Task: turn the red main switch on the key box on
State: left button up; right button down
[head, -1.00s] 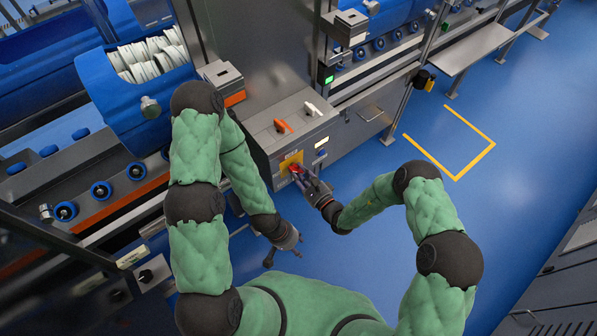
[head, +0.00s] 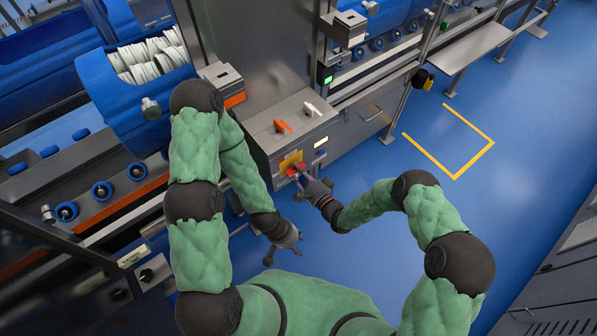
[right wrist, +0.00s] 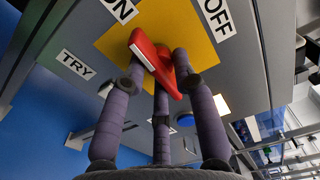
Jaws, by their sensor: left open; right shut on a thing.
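The key box (head: 290,140) is a grey metal cabinet at the middle of the head view. Its red main switch (head: 292,173) sits on a yellow plate (head: 290,160) on the front face. In the right wrist view the red handle (right wrist: 155,62) lies slanted, its upper end toward the ON label (right wrist: 122,8). OFF (right wrist: 216,14) is at upper right and TRY (right wrist: 75,65) at left. My right gripper (right wrist: 157,72) is shut on the handle, with purple fingers on both sides. My left gripper (head: 280,255) is open and empty, low in front of the box.
An orange lever (head: 282,126) and a white lever (head: 311,109) are on the box top. A blue tub (head: 125,105) with white contents is at left on a roller line. Blue floor is clear at right, with a yellow marking (head: 455,177).

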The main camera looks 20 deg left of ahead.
jog(key=shift+w+d+n, duration=0.15)
jog(key=shift+w+n, duration=0.05)
jog(key=shift+n, duration=0.2)
jog(key=c, duration=1)
grip_release()
jog(key=shift+s, duration=0.15)
jog(key=v, duration=1.2)
